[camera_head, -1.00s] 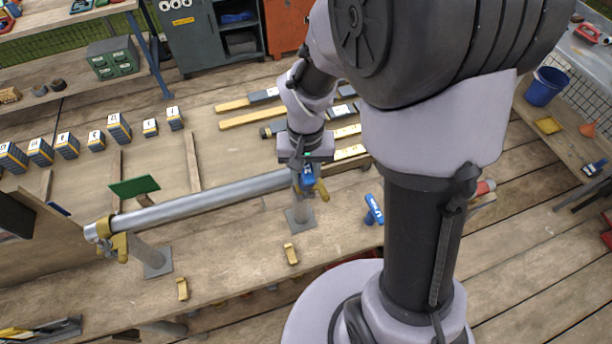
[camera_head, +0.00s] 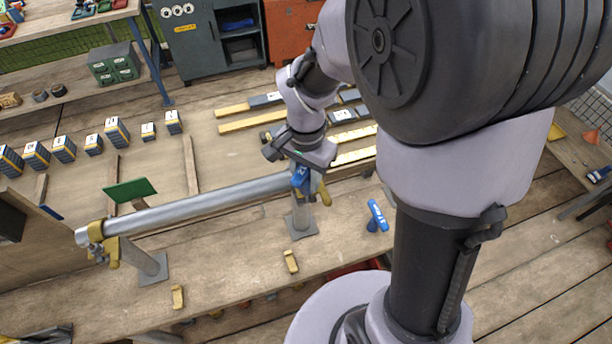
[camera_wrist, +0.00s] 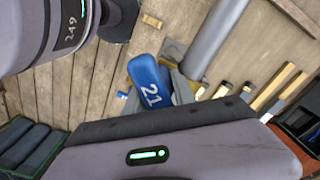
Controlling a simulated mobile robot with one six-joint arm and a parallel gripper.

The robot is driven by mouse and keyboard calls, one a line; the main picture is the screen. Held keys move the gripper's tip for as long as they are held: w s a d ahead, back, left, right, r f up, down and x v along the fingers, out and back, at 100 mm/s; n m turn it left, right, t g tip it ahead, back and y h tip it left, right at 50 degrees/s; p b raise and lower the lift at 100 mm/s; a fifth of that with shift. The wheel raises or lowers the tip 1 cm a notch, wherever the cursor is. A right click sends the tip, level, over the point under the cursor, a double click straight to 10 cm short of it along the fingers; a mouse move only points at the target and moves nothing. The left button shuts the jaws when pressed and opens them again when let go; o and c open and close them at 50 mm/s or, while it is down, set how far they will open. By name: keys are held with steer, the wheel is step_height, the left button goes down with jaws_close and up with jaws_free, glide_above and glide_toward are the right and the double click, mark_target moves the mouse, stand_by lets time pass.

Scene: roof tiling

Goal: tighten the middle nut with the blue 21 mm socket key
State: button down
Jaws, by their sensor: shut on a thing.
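The blue 21 mm socket key (camera_head: 302,179) is at the right end of a grey tube (camera_head: 205,206), against a brass-coloured clamp (camera_head: 322,192) on a post. In the wrist view the key (camera_wrist: 150,84) shows a white "21". My gripper (camera_head: 301,166) is shut on the key from above; its fingertips are mostly hidden. The key's lower end and any nut under it are hidden, so I cannot tell whether it sits on a nut. Another brass-coloured clamp (camera_head: 98,236) holds the tube's left end.
Two small brass-coloured pieces (camera_head: 291,261) lie at the bench's front. A green plate (camera_head: 130,191) stands behind the tube. Several labelled blocks (camera_head: 63,149) stand at left.

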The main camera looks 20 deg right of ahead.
steer(key=shift+r, duration=0.1)
steer(key=shift+n, duration=0.4)
steer(key=shift+r+p, duration=2.45)
steer(key=shift+r, duration=0.55)
steer(key=shift+f, duration=0.1)
